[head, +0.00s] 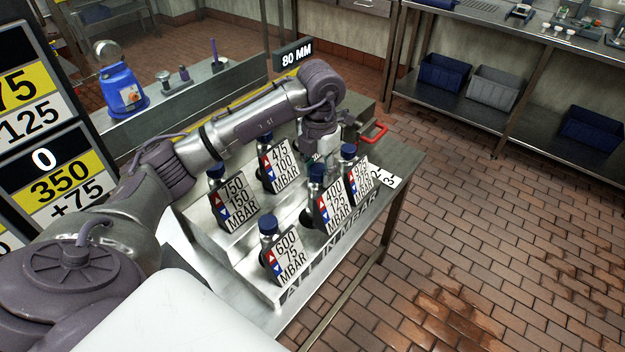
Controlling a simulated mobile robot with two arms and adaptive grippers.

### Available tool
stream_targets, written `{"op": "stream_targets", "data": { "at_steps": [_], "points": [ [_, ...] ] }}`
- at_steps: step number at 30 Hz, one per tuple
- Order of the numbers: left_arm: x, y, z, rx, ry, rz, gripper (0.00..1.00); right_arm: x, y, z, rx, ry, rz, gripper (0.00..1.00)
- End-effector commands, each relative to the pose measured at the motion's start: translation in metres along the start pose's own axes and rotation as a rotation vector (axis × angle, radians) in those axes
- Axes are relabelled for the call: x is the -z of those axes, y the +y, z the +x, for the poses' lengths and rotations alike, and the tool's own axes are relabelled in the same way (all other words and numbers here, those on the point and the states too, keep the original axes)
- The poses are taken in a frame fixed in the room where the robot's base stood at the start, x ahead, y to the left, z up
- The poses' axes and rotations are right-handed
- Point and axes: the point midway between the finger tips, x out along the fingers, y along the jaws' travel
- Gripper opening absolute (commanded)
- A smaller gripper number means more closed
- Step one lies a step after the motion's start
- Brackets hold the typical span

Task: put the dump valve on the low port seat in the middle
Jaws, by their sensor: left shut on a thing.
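My left arm reaches across the stepped metal rack, and its wrist bends down at the rack's far right end. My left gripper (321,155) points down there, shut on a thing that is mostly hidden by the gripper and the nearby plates. I cannot make out its shape or whether it touches a seat. Blue-capped valves with printed plates stand on the rack (246,268): "750 150" (235,202), "475 100" (280,163), "600 75" (284,258) and "400 125" (333,203). Another plate (359,180) is partly readable. No plate visibly says dump. My right gripper is out of view.
A red handle (375,133) sticks out just right of the gripper. A sign "80 MM" (293,54) stands behind the arm. A number board (45,170) is at the left. A blue device (124,90) stands on the back bench. The brick floor (480,240) at right is clear.

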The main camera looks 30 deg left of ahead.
Motion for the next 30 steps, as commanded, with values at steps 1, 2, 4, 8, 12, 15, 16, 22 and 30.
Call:
{"op": "stream_targets", "data": {
  "at_steps": [1, 2, 4, 8, 12, 15, 16, 22, 30],
  "points": [
    [-0.002, 0.008, 0.003, 0.002, 0.001, -0.002, 0.00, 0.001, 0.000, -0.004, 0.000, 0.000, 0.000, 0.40],
    [-0.003, 0.012, 0.005, 0.001, 0.001, -0.003, 0.00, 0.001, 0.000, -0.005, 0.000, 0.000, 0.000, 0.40],
    [-0.005, 0.018, 0.009, 0.001, -0.002, -0.001, 0.00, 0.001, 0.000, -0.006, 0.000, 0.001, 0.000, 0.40],
    [-0.006, 0.022, 0.015, 0.001, -0.001, 0.002, 0.00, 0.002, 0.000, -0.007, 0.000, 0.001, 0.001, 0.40],
    [-0.006, 0.022, 0.028, 0.001, 0.001, 0.002, 0.00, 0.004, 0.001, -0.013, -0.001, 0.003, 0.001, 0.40],
    [-0.006, 0.022, 0.043, 0.001, 0.002, 0.002, 0.00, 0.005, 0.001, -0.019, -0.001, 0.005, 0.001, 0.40],
    [-0.006, 0.022, 0.046, 0.002, 0.001, 0.003, 0.00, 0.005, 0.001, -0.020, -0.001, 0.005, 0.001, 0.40],
    [-0.007, 0.022, 0.054, 0.000, -0.003, 0.002, 0.00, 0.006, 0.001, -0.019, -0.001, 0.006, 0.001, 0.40],
    [-0.006, 0.022, 0.056, 0.000, -0.001, 0.003, 0.55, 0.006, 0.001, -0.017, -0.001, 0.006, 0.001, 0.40]
  ]
}}
